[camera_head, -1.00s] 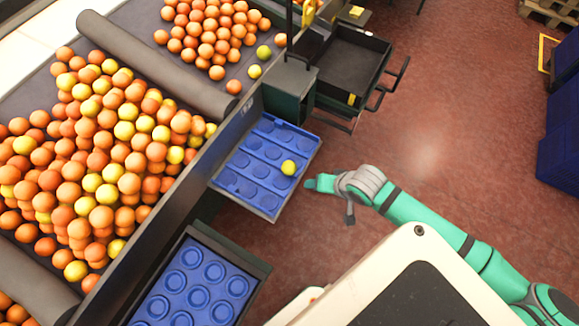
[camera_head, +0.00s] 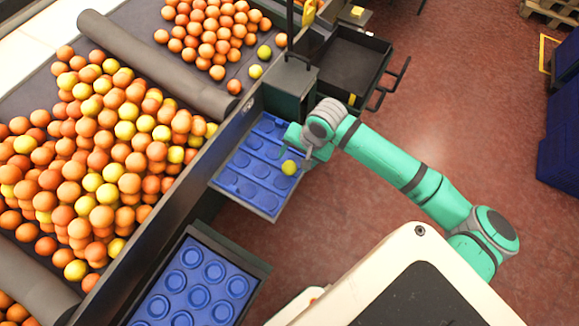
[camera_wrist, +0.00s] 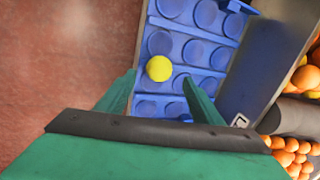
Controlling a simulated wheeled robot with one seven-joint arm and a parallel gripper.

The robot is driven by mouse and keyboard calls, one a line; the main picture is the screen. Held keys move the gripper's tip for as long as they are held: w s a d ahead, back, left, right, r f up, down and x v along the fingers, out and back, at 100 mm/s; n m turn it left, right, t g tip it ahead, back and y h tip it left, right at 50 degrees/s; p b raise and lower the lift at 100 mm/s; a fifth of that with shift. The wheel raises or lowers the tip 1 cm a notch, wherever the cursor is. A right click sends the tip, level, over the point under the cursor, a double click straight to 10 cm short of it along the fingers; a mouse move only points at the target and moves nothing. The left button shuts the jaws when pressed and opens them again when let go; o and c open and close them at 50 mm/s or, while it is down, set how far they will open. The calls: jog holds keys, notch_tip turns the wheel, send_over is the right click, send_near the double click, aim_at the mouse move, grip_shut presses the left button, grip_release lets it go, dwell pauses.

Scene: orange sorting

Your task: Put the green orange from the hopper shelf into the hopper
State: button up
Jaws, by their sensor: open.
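The green orange (camera_head: 289,167) looks yellow-green and lies by the right edge of the blue hopper shelf (camera_head: 245,190), which has round recesses. In the wrist view the orange (camera_wrist: 159,68) lies ahead of the two fingers, roughly in line with the gap between them. My gripper (camera_head: 297,147) is open and empty over the upper right part of the shelf, just above the orange in the picture. Its fingers (camera_wrist: 160,90) stand apart over the shelf. I cannot tell for certain which container is the hopper.
A grey-green box (camera_head: 290,85) stands at the shelf's upper end, with a black tray (camera_head: 350,62) beyond. Orange and yellow fruit (camera_head: 110,140) heaps on the belt at left. A second blue tray (camera_head: 200,285) sits below.

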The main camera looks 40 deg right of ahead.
aim_at(291, 165)
jog(key=shift+x, duration=2.8)
jog(key=shift+s, duration=0.1)
jog(key=shift+c, duration=0.3)
jog(key=c, duration=1.2)
jog(key=shift+r, duration=0.1)
